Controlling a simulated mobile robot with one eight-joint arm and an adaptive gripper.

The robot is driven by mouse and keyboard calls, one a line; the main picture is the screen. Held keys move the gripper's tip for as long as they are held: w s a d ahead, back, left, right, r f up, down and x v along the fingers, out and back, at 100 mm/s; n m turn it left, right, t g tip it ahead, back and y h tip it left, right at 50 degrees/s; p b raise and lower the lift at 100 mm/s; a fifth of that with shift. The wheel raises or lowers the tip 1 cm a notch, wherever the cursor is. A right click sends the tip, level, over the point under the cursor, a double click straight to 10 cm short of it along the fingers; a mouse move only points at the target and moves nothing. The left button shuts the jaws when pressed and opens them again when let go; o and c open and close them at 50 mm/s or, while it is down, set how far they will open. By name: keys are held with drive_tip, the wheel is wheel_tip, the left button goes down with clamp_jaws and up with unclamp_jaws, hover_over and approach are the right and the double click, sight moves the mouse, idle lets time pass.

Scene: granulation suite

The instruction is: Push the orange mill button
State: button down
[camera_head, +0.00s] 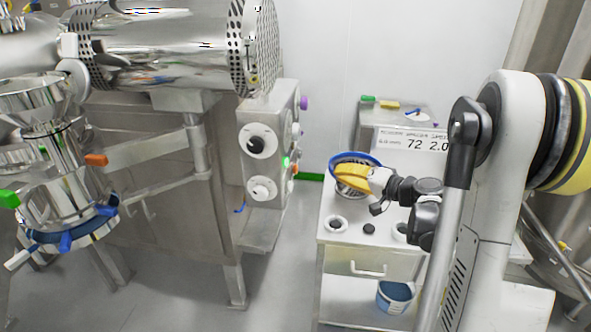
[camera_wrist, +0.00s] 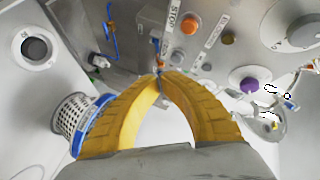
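In the wrist view, an orange button (camera_wrist: 190,24) sits on a grey metal panel, right beside a label reading STOP. My gripper (camera_wrist: 158,72) is below and left of it in that view, apart from it. Its two yellow fingers meet at the tips, with nothing held between them. In the head view, my gripper (camera_head: 340,178) is over the white cart, in front of the blue-rimmed basket. The mill's side panel (camera_head: 264,150) stands to its left, with dials on its front. The panel's right face is seen edge-on, so its buttons are hard to make out there.
A perforated basket with a blue rim (camera_wrist: 72,125) is left of my fingers. A purple knob (camera_wrist: 250,85) is on the panel. In the head view, the white cart (camera_head: 335,262) carries round fittings, with a display box (camera_head: 400,140) behind.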

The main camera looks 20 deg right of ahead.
sight(295, 169)
drive_tip(key=shift+a, duration=0.1)
drive_tip(key=w+a, duration=0.5)
drive_tip(key=a, duration=0.2)
idle(0.4)
drive_tip(key=shift+a, duration=0.15)
idle(1.1)
drive_tip(key=shift+w+a, duration=0.2)
drive_tip(key=shift+a, duration=0.1)
drive_tip(key=shift+w+a, duration=0.3)
drive_tip(key=shift+a, duration=0.15)
idle(0.7)
drive_tip(key=shift+d, duration=0.1)
drive_tip(key=shift+s+d, duration=0.5)
drive_tip(key=shift+d, duration=0.2)
